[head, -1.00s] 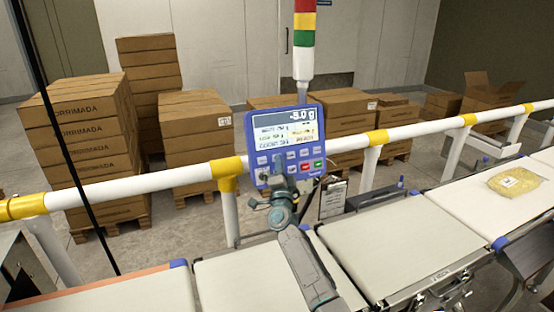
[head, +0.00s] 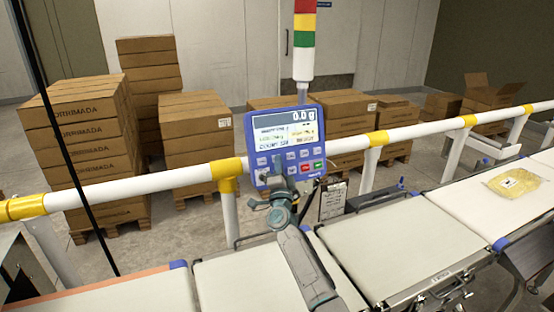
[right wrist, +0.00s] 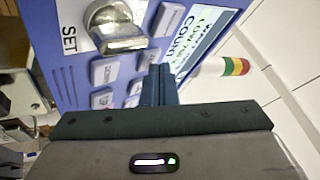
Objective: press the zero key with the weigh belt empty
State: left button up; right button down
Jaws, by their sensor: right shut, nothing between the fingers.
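The blue weigh indicator (head: 253,126) is mounted at the white and yellow rail, and its display (head: 290,117) reads 0.0 g. Its grey keys, one green key and one red key (head: 318,165) sit below the screen. My right gripper (head: 278,174) is shut and empty, with its tips at the lower left keys. In the right wrist view the fingers (right wrist: 158,82) are at the panel beside grey keys (right wrist: 104,70). They cover part of the keypad, so the key under them and any contact cannot be made out. The near belts (head: 390,240) are bare. My left gripper is out of view.
A yellow bag (head: 512,183) lies on the right-hand belt (head: 462,198). A signal tower (head: 304,40) rises behind the indicator. The rail (head: 130,186) runs across behind the belts. Stacked cartons (head: 85,130) stand beyond it. A clipboard (head: 333,200) hangs below the indicator.

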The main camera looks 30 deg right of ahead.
jog(key=shift+s+r+p, duration=0.2)
jog(key=shift+s+p, duration=0.4)
jog(key=shift+s, duration=0.1)
jog(key=s+p, duration=0.2)
jog(key=s+r+p, duration=0.1)
jog(key=s+p, duration=0.1)
jog(key=shift+s+a+r+p, duration=0.2)
jog(key=shift+s+p, duration=0.1)
jog(key=shift+s, duration=0.1)
dwell(0.4)
